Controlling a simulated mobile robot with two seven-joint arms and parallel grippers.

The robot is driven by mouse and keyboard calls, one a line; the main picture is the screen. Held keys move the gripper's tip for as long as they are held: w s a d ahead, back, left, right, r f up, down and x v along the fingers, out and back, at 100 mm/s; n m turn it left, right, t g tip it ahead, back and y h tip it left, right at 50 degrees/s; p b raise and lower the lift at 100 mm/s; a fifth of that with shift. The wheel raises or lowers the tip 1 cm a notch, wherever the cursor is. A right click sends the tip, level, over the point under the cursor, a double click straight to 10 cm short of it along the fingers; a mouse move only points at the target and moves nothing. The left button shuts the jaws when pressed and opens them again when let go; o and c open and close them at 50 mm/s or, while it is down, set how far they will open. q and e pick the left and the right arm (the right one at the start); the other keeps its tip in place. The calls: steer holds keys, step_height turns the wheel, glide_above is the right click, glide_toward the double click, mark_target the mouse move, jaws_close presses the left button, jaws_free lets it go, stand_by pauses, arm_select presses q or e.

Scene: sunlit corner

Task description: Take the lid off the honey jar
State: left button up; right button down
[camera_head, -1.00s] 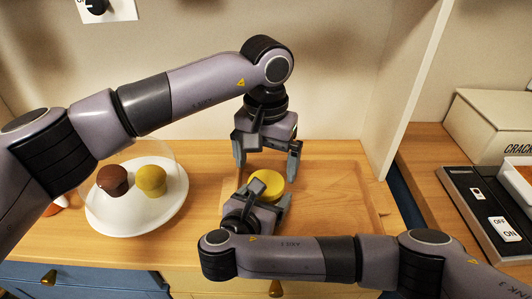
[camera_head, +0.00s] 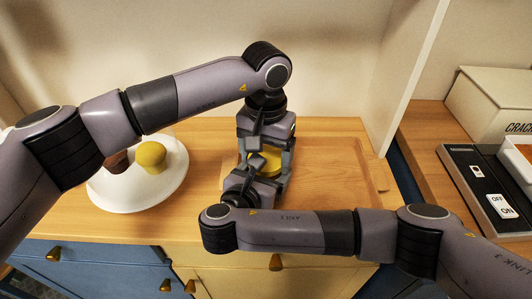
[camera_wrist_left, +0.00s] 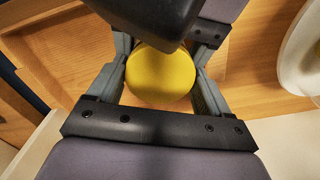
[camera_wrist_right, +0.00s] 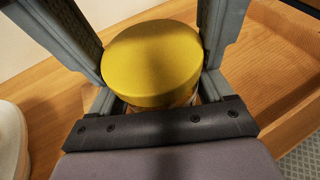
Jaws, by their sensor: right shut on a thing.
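The honey jar has a round yellow lid (camera_head: 262,161), seen between my grippers over the wooden tray (camera_head: 340,178). The lid also shows large in the left wrist view (camera_wrist_left: 160,78) and the right wrist view (camera_wrist_right: 152,62). Only a sliver of jar body (camera_wrist_right: 188,100) shows under the lid. My left gripper (camera_head: 267,170) points down from above, its open fingers on either side of the lid with little gap. My right gripper (camera_head: 270,178) comes in from the front, low, and is shut on the honey jar below the lid. The lid sits on the jar.
A cream box (camera_head: 490,110) and a dark switch panel (camera_head: 478,200) lie right, beyond an upright wall panel (camera_head: 415,60). Drawers lie below the front edge.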

arm_select(q)
steer(key=shift+o, duration=1.2)
steer(key=shift+r, duration=0.15)
step_height(320, 180, up, 4)
steer(key=shift+r, duration=0.15)
arm_select(e)
jaws_free()
steer(key=shift+s, duration=0.1)
